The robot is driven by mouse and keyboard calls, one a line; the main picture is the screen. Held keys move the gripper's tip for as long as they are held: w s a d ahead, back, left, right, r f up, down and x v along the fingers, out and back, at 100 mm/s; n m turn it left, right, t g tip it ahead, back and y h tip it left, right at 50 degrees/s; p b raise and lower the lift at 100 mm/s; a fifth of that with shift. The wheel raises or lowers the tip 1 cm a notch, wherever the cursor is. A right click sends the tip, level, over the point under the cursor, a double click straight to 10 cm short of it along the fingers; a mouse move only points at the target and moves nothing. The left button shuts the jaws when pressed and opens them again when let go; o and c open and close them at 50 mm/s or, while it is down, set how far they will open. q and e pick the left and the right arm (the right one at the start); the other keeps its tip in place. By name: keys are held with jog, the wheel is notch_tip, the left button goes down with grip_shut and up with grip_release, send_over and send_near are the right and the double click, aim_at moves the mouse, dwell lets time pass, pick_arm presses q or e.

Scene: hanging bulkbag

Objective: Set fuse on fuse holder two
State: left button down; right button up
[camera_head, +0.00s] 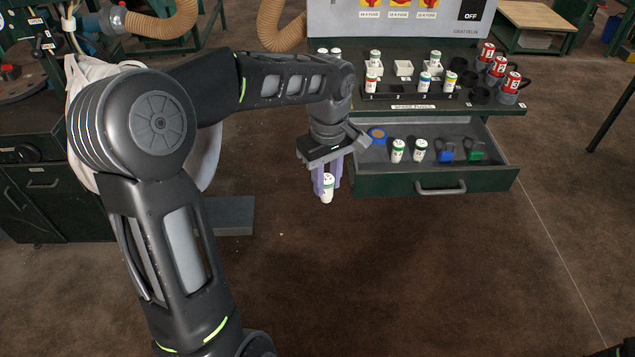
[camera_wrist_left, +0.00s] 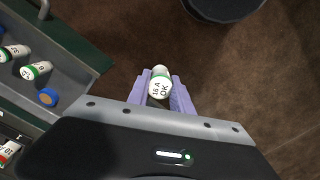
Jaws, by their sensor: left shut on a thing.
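My left gripper (camera_head: 332,178) is shut on a white fuse with a green band (camera_head: 327,187), held upright in the air left of the open drawer. In the left wrist view the gripper (camera_wrist_left: 161,97) has the fuse (camera_wrist_left: 159,86) between its purple fingers, and its top reads "16 A OK". The fuse holder row (camera_head: 408,92) is on the bench above the drawer, with several fuses in it. A gap shows in the row near its middle. Which holder is number two is too small to read surely.
The open drawer (camera_head: 380,184) holds two green-banded fuses (camera_head: 398,150), a blue tape roll (camera_head: 377,134) and blue and green padlocks (camera_head: 445,150). Red-topped fuses (camera_head: 498,66) stand at the bench's right. The floor in front is clear.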

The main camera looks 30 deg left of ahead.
pick_arm(q)
jog(key=w+d+f+m, duration=0.2)
jog(key=w+d+m, duration=0.1)
jog(key=d+m, duration=0.2)
jog(key=w+d+f+m, duration=0.2)
jog(key=w+d+m, duration=0.1)
jog(key=d+m, duration=0.3)
jog(key=shift+w+d+f+m, duration=0.25)
jog(key=shift+w+m, duration=0.05)
jog(key=shift+m, duration=0.8)
